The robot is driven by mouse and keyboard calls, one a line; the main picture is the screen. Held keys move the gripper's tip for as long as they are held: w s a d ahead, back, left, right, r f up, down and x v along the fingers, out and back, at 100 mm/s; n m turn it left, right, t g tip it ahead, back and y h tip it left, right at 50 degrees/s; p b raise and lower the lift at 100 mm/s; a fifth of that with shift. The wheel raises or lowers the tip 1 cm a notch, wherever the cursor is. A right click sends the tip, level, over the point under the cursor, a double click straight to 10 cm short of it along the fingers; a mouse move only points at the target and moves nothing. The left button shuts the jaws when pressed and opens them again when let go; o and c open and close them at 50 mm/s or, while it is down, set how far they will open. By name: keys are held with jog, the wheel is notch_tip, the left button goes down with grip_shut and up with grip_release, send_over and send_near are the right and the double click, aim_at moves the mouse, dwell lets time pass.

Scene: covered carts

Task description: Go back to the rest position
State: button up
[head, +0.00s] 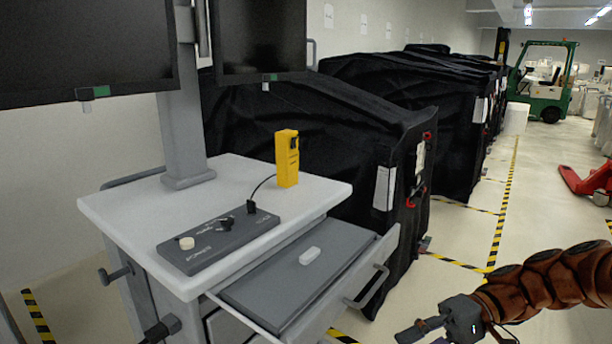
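My gripper (428,334) is at the lower right of the head view, at the end of my brown-sleeved arm. It is above the floor, to the right of the open drawer and apart from it. One dark finger points left; the rest of the gripper is cut off by the bottom edge. I see nothing held in the visible part, and I cannot tell how far the fingers are apart.
A workstation cart (110,205) carries a grey control box (218,240), a yellow device (287,158) and monitors (85,45). Its open drawer (330,285) holds a white object (309,256). Black-covered carts (300,130) stand behind. A red pallet jack (585,183) and green forklift (545,90) are right.

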jog(key=s+a+f+g+h, duration=0.2)
jog(key=s+a+f+h, duration=0.1)
jog(key=s+a+h, duration=0.55)
jog(key=s+d+f+t+h, duration=0.3)
jog(key=s+d+f+h, duration=0.25)
jog(key=s+d, duration=0.45)
notch_tip(320, 180, up, 21)
jog(key=s+a+t+p, duration=0.1)
jog(key=p, duration=1.8)
jog(key=shift+s+a+r+m, duration=0.15)
jog(key=shift+a+r+m, duration=0.05)
jog(key=shift+m, duration=0.1)
